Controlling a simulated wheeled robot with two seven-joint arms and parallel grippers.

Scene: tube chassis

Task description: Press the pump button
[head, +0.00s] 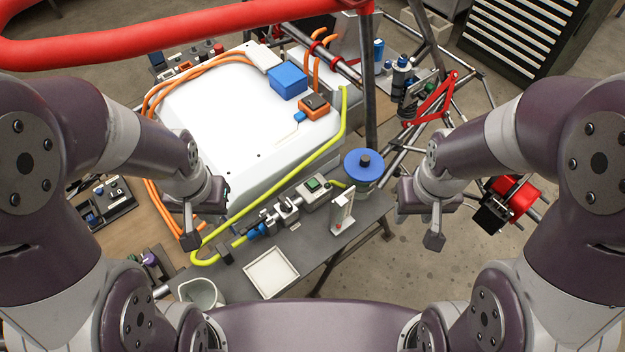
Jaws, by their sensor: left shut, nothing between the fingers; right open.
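A small grey box with a green button (313,184) on its top stands on the grey bench. It sits in line with metal fittings (284,211) and a yellow hose (281,167), and looks like the pump button. My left gripper (194,236) is shut and empty. It hangs left of the box, near the white casing's lower left edge and the yellow hose. My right gripper (430,236) is open and empty. It is well to the right of the box, beyond the bench's right edge. Neither gripper appears to touch the button.
A canister with a blue lid (364,163) and a white upright stand (343,212) are right of the box. A white tray (271,272) and a grey cup (202,294) lie nearer. The large white casing (235,125) fills the back. A red tube (180,35) crosses above.

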